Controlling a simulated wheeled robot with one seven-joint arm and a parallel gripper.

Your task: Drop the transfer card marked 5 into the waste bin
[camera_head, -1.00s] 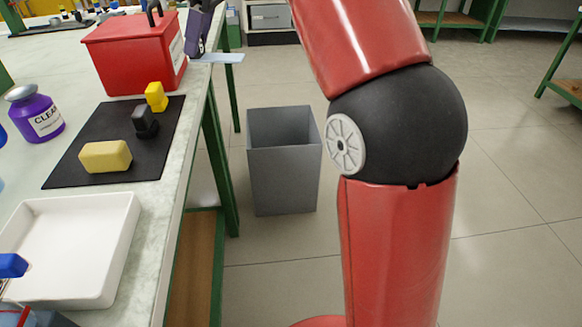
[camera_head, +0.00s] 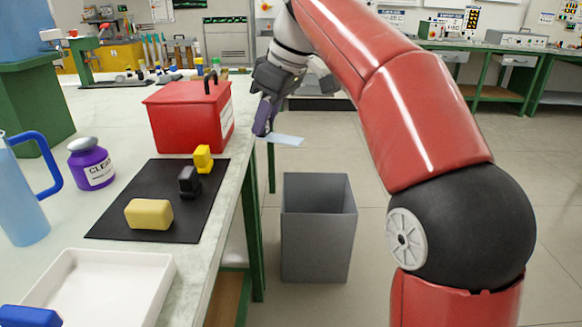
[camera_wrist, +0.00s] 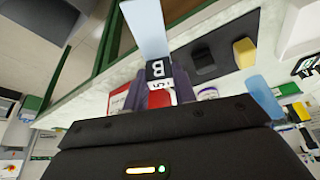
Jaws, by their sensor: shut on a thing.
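My gripper (camera_head: 264,122) is shut on a thin pale blue transfer card (camera_head: 287,140), which sticks out flat past the bench edge. In the wrist view the card (camera_wrist: 146,32) runs up from between the purple fingers (camera_wrist: 153,92). A black-and-white label with a "B" and what looks like a "5" (camera_wrist: 158,84) shows at its held end. The grey waste bin (camera_head: 318,235) stands on the floor right of the bench, open at the top. In the head view the card is above the bin's rim level and slightly to its left.
A red box (camera_head: 185,120) with a handle stands on the bench (camera_head: 225,205) left of my gripper. A black mat (camera_head: 125,222) holds yellow and black blocks. A purple bottle (camera_head: 91,165), blue jug (camera_head: 28,195) and white tray (camera_head: 150,285) are further left.

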